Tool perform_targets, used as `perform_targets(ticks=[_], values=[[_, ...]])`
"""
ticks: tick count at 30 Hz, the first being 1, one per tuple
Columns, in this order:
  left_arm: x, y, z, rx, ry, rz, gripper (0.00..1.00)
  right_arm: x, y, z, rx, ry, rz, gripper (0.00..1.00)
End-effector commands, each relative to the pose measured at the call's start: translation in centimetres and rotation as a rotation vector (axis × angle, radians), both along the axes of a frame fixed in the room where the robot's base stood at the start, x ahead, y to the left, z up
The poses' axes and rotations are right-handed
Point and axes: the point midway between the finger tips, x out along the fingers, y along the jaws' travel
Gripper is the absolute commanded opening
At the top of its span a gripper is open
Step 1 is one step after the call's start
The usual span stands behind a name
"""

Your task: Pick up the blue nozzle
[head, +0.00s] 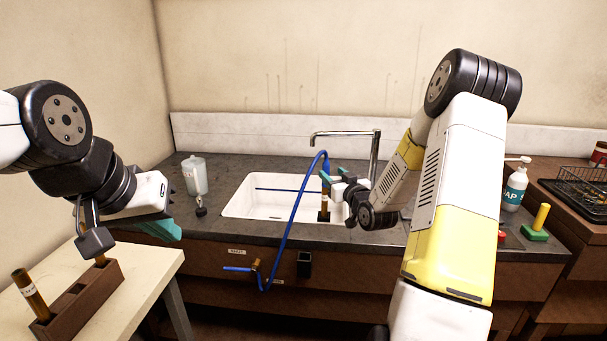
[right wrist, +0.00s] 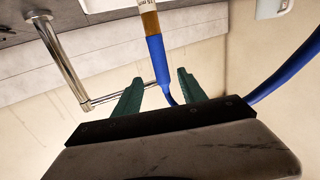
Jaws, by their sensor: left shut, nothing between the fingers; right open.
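The blue nozzle (head: 326,180) stands upright over the sink, on top of a labelled brass tube (head: 324,205). In the right wrist view the nozzle (right wrist: 158,62) meets the brass tube (right wrist: 149,22), and its lower end lies between my finger tips. My right gripper (head: 334,174) is open, with one teal finger on each side of the nozzle in the wrist view (right wrist: 160,78); I see no contact, and the depth is unclear. The blue hose (head: 288,232) loops from the nozzle to the counter front.
The white sink (head: 240,208) has a tall steel faucet (head: 375,155) close behind my right gripper. A wooden rack (head: 82,300) with brass tubes stands on the left table. A clear container (head: 195,175), soap bottle (head: 515,187) and green-based yellow peg (head: 537,228) stand on the counter.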

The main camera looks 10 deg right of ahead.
Motion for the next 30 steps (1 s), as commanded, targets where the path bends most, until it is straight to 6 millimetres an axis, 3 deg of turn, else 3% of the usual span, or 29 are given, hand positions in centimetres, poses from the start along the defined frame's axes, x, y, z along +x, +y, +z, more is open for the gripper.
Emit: perform_targets(ticks=[5,21,30], values=[[0.0,0.0,0.0,0.0,0.0,0.0,0.0,0.7,0.0,-0.3,0.014,-0.024,0.001,0.49],[0.0,0.0,0.0,0.0,0.0,0.0,0.0,7.4,1.3,0.2,0.013,-0.024,0.001,0.49],[0.0,0.0,0.0,0.0,0.0,0.0,0.0,7.7,1.3,0.2,0.013,-0.021,0.0,0.47]])
